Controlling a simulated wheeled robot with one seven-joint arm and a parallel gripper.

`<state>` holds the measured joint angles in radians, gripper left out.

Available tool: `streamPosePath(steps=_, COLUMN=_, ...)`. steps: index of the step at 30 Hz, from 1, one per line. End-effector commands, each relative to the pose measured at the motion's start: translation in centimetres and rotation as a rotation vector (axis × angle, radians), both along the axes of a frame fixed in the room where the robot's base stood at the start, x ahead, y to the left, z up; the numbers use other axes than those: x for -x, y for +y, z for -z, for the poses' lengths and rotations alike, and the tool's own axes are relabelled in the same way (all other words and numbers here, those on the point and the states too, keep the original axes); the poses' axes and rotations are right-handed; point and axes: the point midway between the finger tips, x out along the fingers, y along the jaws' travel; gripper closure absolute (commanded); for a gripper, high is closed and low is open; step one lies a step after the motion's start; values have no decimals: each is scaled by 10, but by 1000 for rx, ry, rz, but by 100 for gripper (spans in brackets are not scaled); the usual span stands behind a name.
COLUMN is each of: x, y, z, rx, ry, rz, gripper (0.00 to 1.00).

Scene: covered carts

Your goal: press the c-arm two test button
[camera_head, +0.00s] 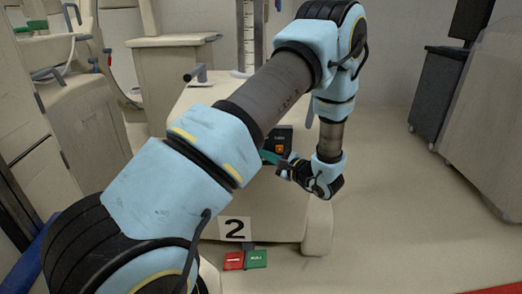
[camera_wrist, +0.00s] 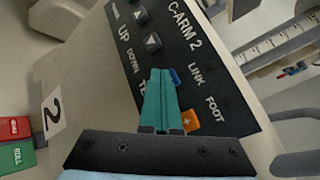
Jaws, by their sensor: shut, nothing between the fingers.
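The black C-ARM 2 panel (camera_wrist: 210,85) fills the middle of the wrist view, its lettering running downward. A label starting "TE" is partly hidden by my fingers. A blue button (camera_wrist: 175,76) shows just right of the fingertips, near LINK, and an orange button (camera_wrist: 190,121) with a plus sits lower, near FOOT. Which button the "TE" label belongs to cannot be told. My gripper (camera_wrist: 160,72) is shut and empty, its teal fingers over the panel; contact cannot be told. In the head view the panel (camera_head: 287,140) shows partly behind my arm, with my gripper (camera_head: 264,156) at it.
Two arrow buttons (camera_wrist: 152,42) sit above the fingers. Below the panel are a "2" plate (camera_head: 235,229), a red pedal (camera_head: 234,261) and a green pedal (camera_head: 256,259). A dark cabinet (camera_head: 437,95) stands at right. The floor at right is clear.

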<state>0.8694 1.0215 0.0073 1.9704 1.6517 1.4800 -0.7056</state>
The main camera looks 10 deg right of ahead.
Motion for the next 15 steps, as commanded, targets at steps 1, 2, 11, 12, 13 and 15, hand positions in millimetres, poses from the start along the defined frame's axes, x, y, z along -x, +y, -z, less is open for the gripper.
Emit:
streamPosePath(steps=1, x=2, y=0, z=0, rx=-1, ry=0, rz=1, gripper=100)
streamPosePath(steps=2, x=4, y=0, z=0, rx=0, ry=1, rz=2, gripper=100)
streamPosePath(steps=11, x=15, y=3, z=0, rx=1, ry=-1, rz=0, gripper=100)
streamPosePath(steps=12, x=15, y=3, z=0, rx=0, ry=-1, rz=-1, gripper=100)
streamPosePath(steps=13, x=15, y=3, z=0, rx=0, ry=-1, rz=-1, gripper=100)
streamPosePath(steps=15, x=15, y=3, z=0, rx=0, ry=-1, rz=-1, gripper=100)
